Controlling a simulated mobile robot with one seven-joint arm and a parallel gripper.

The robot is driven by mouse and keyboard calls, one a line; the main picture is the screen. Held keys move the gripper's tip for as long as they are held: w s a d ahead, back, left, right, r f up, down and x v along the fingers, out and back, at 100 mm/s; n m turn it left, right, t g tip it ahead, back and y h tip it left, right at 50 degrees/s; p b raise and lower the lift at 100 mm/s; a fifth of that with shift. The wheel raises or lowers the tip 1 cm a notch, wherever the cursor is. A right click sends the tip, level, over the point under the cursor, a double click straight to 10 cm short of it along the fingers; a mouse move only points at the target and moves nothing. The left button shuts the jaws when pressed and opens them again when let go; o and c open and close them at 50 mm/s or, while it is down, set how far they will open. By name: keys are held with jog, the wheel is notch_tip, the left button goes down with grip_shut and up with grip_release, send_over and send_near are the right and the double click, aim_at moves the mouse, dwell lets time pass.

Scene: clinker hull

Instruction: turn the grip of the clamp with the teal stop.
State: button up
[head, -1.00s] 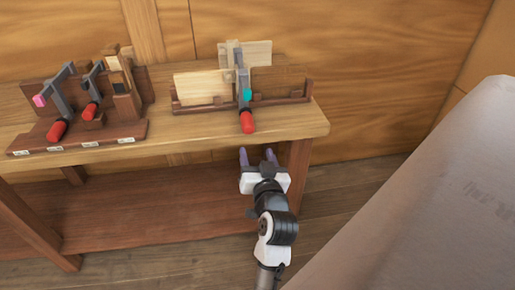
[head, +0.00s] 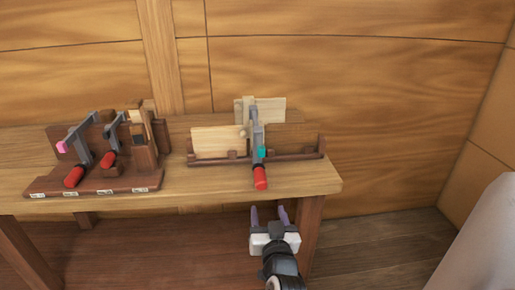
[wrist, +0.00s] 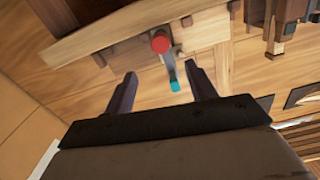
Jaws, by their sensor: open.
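The clamp with the teal stop (head: 262,153) stands on the bench at centre right, set against pale and dark wood boards. Its grey bar (head: 257,132) rises above the stop, and its red grip (head: 260,178) hangs at the bench's front edge. My gripper (head: 269,208) is open and empty, below and in front of the red grip, apart from it. In the wrist view the red grip (wrist: 160,43) and the teal stop (wrist: 175,86) show beyond and between my open fingers (wrist: 162,82).
A wooden rack (head: 95,184) at the left of the bench holds clamps with red grips, one with a pink stop (head: 62,147). The wooden bench (head: 215,184) has a lower shelf. A pale grey rounded surface (head: 475,250) stands at the right. The floor between is clear.

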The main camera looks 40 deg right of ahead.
aim_at(261, 186)
jog(key=w+d+n+p, duration=0.1)
jog(key=w+d, duration=0.1)
jog(key=w, duration=0.2)
jog(key=w+d+p, duration=0.2)
jog(key=w, duration=0.1)
jog(key=w+d+n+p, duration=0.1)
jog(key=w+d+p, duration=0.1)
jog(key=w, duration=0.2)
jog(key=shift+w+d+n+h, duration=0.3)
jog(key=shift+d, duration=0.1)
jog(key=c, duration=1)
jog(key=shift+m, duration=0.4)
